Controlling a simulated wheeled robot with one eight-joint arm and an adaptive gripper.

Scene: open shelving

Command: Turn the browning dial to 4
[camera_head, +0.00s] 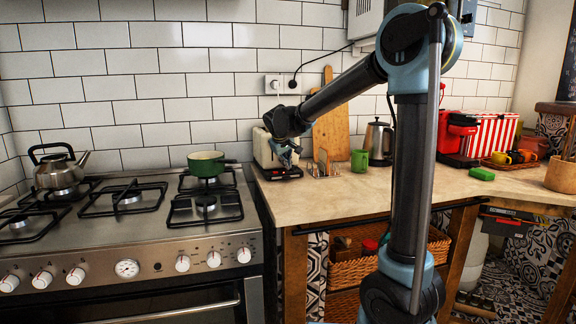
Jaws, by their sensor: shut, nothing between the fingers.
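The cream toaster (262,152) stands on the wooden counter against the tiled wall, just right of the stove. My gripper (291,168) is at the toaster's front right, pointing down and close to it. It is shut with nothing seen in it. I cannot tell whether it touches the toaster. The browning dial cannot be made out; the gripper and wrist cover part of the toaster, and the dial's setting cannot be read.
A small rack (323,168), a green mug (359,161) and a steel kettle (378,142) stand right of the toaster. Wooden boards (331,130) lean behind. A green pot (206,163) sits on the stove (130,235) at left. The counter's front (325,200) is clear.

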